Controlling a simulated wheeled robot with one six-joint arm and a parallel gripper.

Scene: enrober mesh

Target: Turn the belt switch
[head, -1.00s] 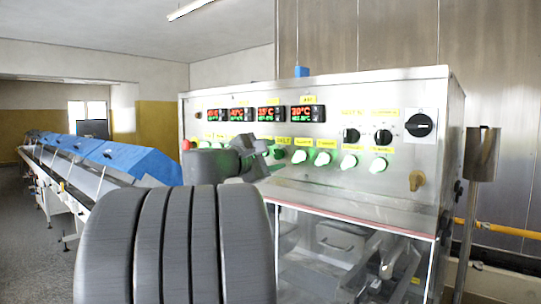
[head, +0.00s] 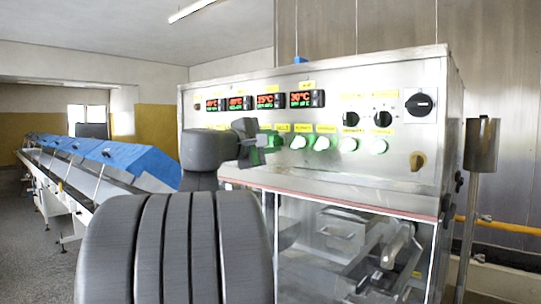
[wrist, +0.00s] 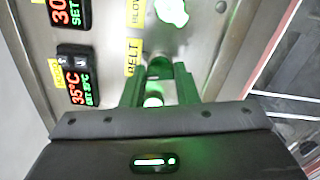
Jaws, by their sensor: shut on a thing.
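The belt switch (wrist: 159,68) is a green-lit knob on the steel control panel. It sits beside a yellow BELT label (wrist: 132,57). In the wrist view my gripper (wrist: 158,88) has one finger on each side of it and is shut on it. The fingers cover part of the knob, and I cannot tell its turn angle. In the head view my gripper (head: 268,142) reaches the panel just below the BELT label (head: 282,127). There the switch is mostly hidden by the fingers.
Lit white-green knobs (head: 321,143) continue in a row to the right. Black knobs (head: 383,119), a large rotary switch (head: 420,104) and red displays (head: 265,101) are on the same panel. A clear-walled housing (head: 340,240) lies below. A blue-covered conveyor (head: 120,160) runs left.

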